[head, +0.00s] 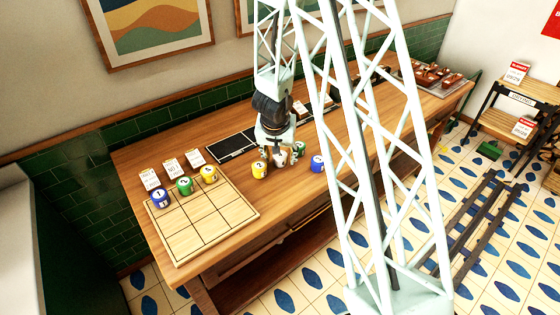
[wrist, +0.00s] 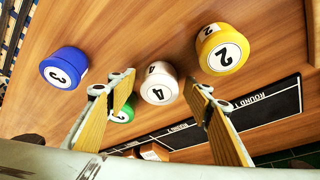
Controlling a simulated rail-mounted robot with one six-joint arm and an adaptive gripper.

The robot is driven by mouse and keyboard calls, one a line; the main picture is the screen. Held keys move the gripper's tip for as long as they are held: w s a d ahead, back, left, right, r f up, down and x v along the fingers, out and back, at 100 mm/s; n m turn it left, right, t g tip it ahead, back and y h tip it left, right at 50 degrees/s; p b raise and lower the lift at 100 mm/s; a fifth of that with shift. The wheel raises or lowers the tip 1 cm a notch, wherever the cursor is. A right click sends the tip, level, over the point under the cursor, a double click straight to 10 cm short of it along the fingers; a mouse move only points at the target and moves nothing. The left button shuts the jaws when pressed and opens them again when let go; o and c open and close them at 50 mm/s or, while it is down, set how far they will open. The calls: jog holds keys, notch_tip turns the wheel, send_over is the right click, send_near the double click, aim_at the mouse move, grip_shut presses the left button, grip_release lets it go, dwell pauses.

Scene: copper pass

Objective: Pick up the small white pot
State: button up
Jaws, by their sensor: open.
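The small white pot (wrist: 159,88), marked 4, stands on the wooden table between the tips of my gripper (wrist: 160,92) as seen in the wrist view. My gripper is open, with one finger to each side of the pot in the picture, and holds nothing. I cannot tell whether the fingertips are level with the pot or above it. In the head view my gripper (head: 279,149) is low over the table and partly hides the white pot (head: 280,159).
A yellow pot (wrist: 222,52) marked 2 stands close to the right finger. A blue pot (wrist: 64,68) marked 3 is left, and a green pot (wrist: 124,114) is partly hidden by the left finger. A gridded board (head: 212,222) with several pots lies at the table's left.

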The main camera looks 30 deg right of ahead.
aim_at(280, 155)
jog(key=shift+c, duration=0.6)
jog(key=c, duration=0.9)
jog(key=shift+r, duration=0.2)
jog(key=shift+r+p, duration=1.5)
jog(key=shift+r, duration=0.25)
jog(key=s+a+b, duration=0.1)
jog(key=s+a, duration=0.1)
jog(key=s, duration=0.3)
jog(key=s+a+b, duration=0.1)
jog(key=s+a, duration=0.1)
jog(key=s, duration=0.2)
jog(key=s+a+r+b, duration=0.1)
jog(key=s+a+b, duration=0.1)
jog(key=s, duration=0.3)
jog(key=shift+s+a+r, duration=0.1)
jog(key=shift+s+a, duration=0.1)
jog(key=shift+s, duration=0.15)
